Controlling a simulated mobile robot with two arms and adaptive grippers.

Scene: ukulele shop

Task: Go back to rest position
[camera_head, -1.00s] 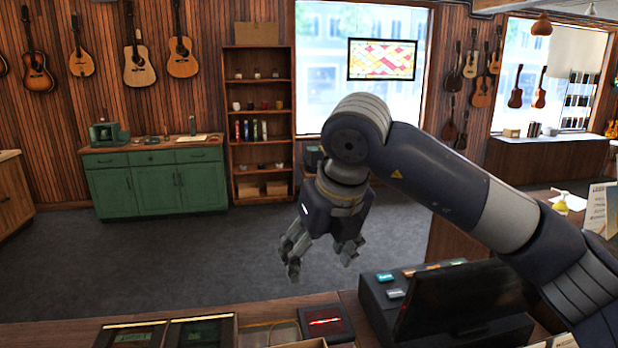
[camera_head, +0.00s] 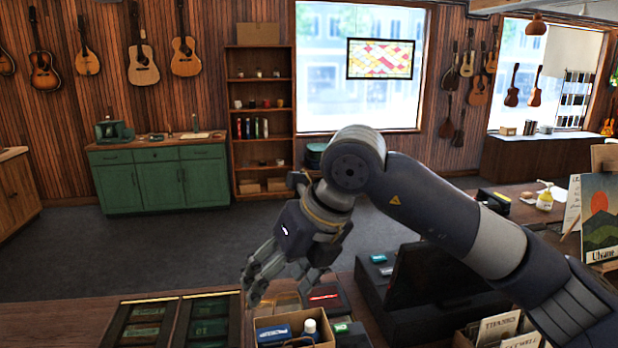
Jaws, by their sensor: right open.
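My right arm comes in from the lower right and bends at a dark, rounded elbow. Its right gripper (camera_head: 284,283) is open and empty, with the fingers pointing down and to the left. It hangs above the wooden counter (camera_head: 60,318), over or near an open cardboard box (camera_head: 293,328) that holds a blue item and a white bottle (camera_head: 310,328). I cannot tell the exact height of the fingers above the box. My left gripper is not in view.
Framed dark cases (camera_head: 145,322) lie on the counter to the left. A dark monitor (camera_head: 440,275) stands under my right forearm. Card boxes (camera_head: 497,325) and a painted picture (camera_head: 600,215) are at the right. A green cabinet (camera_head: 160,180) and open floor lie beyond the counter.

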